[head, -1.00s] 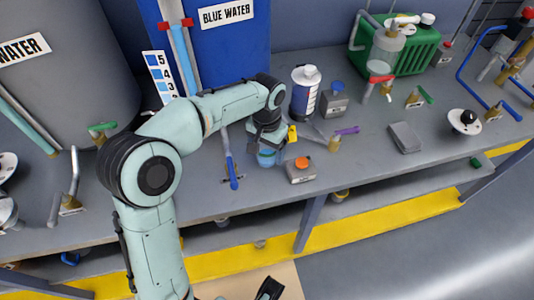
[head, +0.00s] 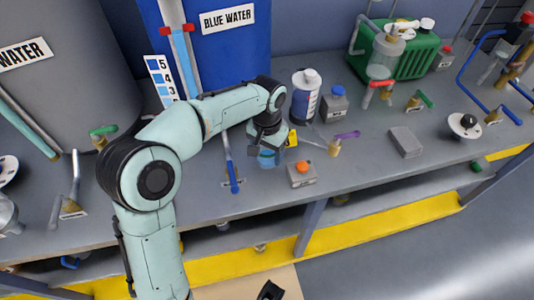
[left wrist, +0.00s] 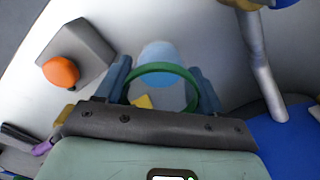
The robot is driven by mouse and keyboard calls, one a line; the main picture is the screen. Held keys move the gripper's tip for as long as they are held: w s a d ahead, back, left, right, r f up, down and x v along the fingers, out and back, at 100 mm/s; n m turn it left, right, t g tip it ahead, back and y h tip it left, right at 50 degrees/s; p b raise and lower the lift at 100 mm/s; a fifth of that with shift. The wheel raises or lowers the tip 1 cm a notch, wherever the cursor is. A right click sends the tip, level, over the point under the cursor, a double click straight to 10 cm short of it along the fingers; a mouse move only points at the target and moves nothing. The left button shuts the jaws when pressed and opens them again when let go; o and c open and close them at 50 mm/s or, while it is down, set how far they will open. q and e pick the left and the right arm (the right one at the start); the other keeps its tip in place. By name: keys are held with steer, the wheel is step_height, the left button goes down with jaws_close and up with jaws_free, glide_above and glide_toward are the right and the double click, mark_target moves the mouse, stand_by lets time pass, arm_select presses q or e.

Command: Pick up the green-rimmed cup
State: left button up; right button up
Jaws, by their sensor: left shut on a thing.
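The green-rimmed cup (left wrist: 163,67) is between the two blue-grey fingers of my left gripper (left wrist: 163,88) in the left wrist view. One finger is on each side of the cup, just outside the green rim. Its walls look clear, with pale blue at the far end. In the head view my left gripper (head: 266,146) points down over the bench, and the cup's blue lower part (head: 268,158) shows beneath it. The gripper is shut on the cup. I cannot tell whether the cup touches the bench. My right gripper is not clearly seen.
A white-and-blue bottle (head: 304,98) and a blue-capped container (head: 333,104) stand behind. A grey block (head: 405,142) lies further right.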

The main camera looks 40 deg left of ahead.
arm_select(q)
step_height(320, 180, up, 19)
steer(key=p, duration=0.5)
steer(key=shift+f, duration=0.2)
arm_select(e)
steer(key=shift+g, duration=0.4)
steer(key=r, duration=0.2)
steer(key=s+r, duration=0.1)
steer(key=r, duration=0.1)
steer(key=shift+s+r, duration=0.15)
arm_select(q)
steer(key=shift+f, duration=0.1)
